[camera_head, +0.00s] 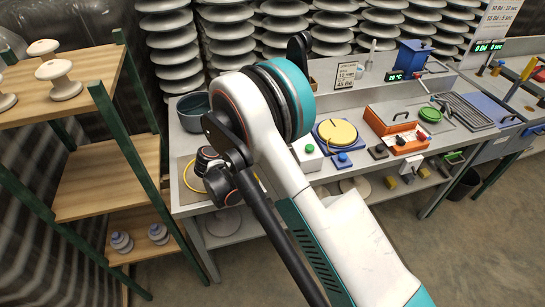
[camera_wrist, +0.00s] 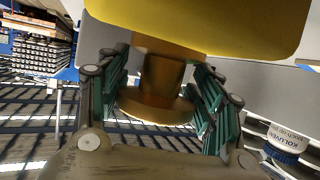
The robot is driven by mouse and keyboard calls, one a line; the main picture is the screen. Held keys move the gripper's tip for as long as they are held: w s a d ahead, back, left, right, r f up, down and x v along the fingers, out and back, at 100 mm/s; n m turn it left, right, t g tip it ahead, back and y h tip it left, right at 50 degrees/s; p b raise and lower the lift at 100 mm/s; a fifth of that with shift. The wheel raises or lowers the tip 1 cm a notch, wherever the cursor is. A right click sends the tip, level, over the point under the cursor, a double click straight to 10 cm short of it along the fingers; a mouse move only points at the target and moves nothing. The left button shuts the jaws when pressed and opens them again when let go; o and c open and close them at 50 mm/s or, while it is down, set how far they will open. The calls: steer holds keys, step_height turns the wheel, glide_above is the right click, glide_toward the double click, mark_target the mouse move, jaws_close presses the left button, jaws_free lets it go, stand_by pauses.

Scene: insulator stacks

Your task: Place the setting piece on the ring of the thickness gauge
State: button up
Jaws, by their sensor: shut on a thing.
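In the wrist view my gripper (camera_wrist: 160,95) has its green-padded fingers on both sides of a brass-coloured piece (camera_wrist: 157,106) with a short stem and a round flange. I take this as the setting piece. A large yellow slab (camera_wrist: 200,20) fills the top of that view above the stem; I cannot tell whether it is joined to the piece. In the head view my arm hides the gripper. A yellow curved line (camera_head: 190,178) shows on the bench's left end, partly hidden by my arm. I cannot identify the thickness gauge or its ring for certain.
The grey bench (camera_head: 300,170) holds a dark bowl (camera_head: 193,112), a yellow disc on a blue plate (camera_head: 336,131), a green-button box (camera_head: 308,152) and an orange unit (camera_head: 392,130). A wooden shelf (camera_head: 85,75) stands left. A labelled bottle (camera_wrist: 282,148) is at lower right in the wrist view.

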step_height(320, 180, down, 2)
steer(key=shift+f, duration=0.15)
steer(key=o, duration=1.4)
steer(key=shift+c, duration=0.2)
steer(key=shift+s+a+r, duration=0.15)
steer(key=shift+a+r, duration=0.1)
steer(key=shift+a, duration=0.05)
steer(key=p+v, duration=0.2)
steer(key=v, duration=0.9)
steer(key=shift+a, duration=0.15)
